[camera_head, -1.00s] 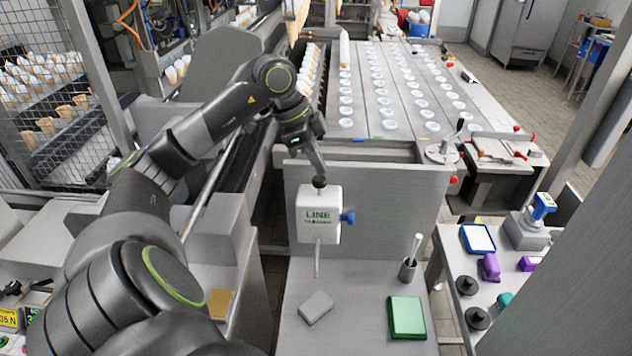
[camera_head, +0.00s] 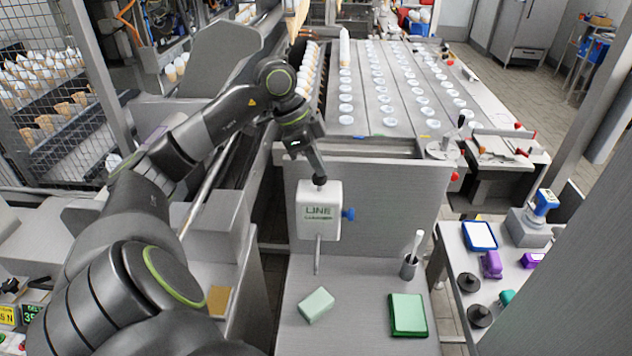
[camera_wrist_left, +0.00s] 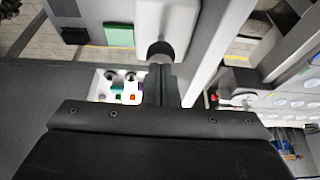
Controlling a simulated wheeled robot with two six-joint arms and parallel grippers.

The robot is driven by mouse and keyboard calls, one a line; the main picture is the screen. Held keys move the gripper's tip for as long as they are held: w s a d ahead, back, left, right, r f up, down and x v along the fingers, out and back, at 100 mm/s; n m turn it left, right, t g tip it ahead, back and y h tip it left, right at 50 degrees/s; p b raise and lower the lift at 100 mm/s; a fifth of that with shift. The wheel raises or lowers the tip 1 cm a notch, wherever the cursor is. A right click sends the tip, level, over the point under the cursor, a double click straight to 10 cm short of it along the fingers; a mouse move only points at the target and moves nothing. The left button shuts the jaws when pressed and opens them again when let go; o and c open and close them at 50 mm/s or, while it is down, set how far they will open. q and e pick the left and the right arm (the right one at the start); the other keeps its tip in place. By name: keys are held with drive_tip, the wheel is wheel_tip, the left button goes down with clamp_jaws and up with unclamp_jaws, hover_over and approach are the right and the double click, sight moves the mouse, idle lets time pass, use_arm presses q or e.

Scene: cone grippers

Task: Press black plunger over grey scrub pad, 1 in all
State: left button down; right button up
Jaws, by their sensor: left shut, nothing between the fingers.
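A white dispenser (camera_head: 318,212) with lettering on its front hangs on the grey upright panel, and a black plunger (camera_head: 319,181) caps its top. A thin spout points down from it toward the bench. The scrub pad (camera_head: 316,305) lies on the bench just below the spout and now looks pale green. My left gripper (camera_head: 317,172) is shut and empty, pointing down, with its tips at the plunger; I cannot tell if they touch. In the left wrist view the plunger (camera_wrist_left: 160,48) shows right at the fingertips (camera_wrist_left: 160,70). My right gripper is out of view.
A blue knob (camera_head: 348,214) sticks out at the dispenser's right side. A green pad (camera_head: 408,315) and a grey cup (camera_head: 408,268) with a brush stand right of the scrub pad. A side table (camera_head: 500,285) at right holds several items. Bench space between the pads is clear.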

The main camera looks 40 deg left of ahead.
use_arm(q)
drive_tip(key=shift+f+b, duration=0.3)
drive_tip(key=shift+f, duration=0.3)
drive_tip(key=shift+r, duration=0.2)
drive_tip(key=shift+r+p, duration=0.95)
drive_tip(key=shift+r, duration=0.3)
wheel_tip(320, 180, up, 6)
drive_tip(key=p, duration=0.5)
